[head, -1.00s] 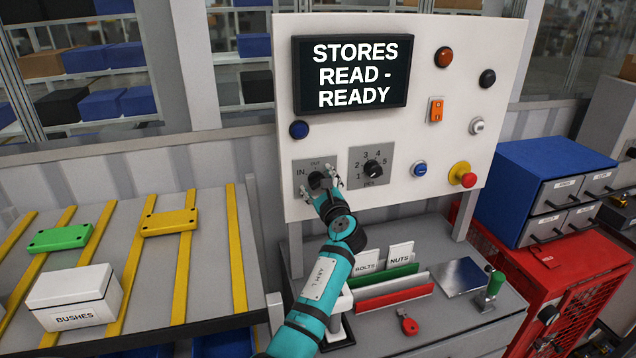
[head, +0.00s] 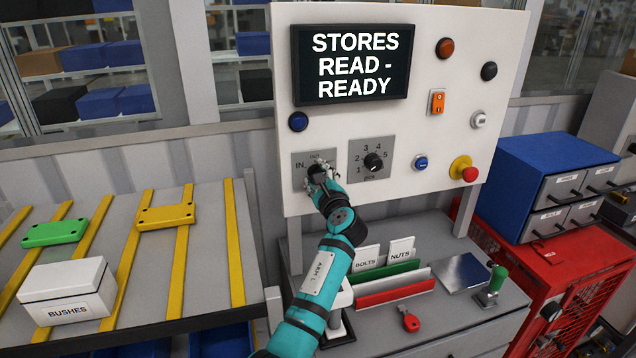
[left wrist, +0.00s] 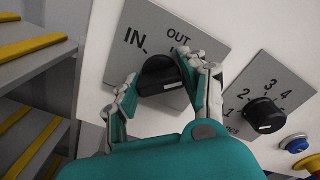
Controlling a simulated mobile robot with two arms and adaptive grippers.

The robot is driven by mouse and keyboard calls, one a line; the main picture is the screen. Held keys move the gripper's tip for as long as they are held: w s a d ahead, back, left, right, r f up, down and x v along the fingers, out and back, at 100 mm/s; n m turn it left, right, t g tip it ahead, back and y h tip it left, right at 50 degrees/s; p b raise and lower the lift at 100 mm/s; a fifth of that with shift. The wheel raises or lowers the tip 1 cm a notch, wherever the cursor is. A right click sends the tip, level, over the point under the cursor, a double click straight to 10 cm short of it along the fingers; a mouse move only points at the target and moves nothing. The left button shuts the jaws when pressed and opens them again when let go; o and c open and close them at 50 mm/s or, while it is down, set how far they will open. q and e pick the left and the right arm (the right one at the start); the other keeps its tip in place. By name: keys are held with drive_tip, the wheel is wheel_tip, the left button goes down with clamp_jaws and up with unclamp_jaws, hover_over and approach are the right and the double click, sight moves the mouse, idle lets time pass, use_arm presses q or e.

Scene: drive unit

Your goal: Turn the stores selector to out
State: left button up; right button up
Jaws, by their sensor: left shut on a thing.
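The stores selector is a black knob on a grey plate (head: 300,160) marked IN and OUT, at the lower left of the white panel. My left gripper (head: 322,176) is at the knob in the head view, and its fingers hide most of the knob. In the left wrist view the black selector knob (left wrist: 160,76) sits between the two fingers of my left gripper (left wrist: 156,80), which are shut on its sides. A white mark shows on the knob's lower edge; which label the knob is set to is hard to tell. My right gripper is out of view.
A numbered rotary knob (head: 373,162) is close to the right of the selector. The screen (head: 351,65) above reads STORES READ - READY. A blue button (head: 298,122) is above the selector, and a red mushroom button (head: 469,174) is at the panel's right.

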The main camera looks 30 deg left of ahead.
use_arm(q)
drive_tip(key=n+b, duration=0.6)
drive_tip(key=shift+f, duration=0.2)
drive_tip(key=shift+r+n+b, duration=0.15)
drive_tip(key=shift+n+b, duration=1.2)
drive_tip(key=shift+n, duration=0.35)
drive_tip(key=o, duration=0.9)
drive_tip(key=shift+a, duration=0.1)
drive_tip(key=shift+o, duration=1.4)
drive_tip(key=shift+s, duration=0.1)
drive_tip(key=v, duration=1.2)
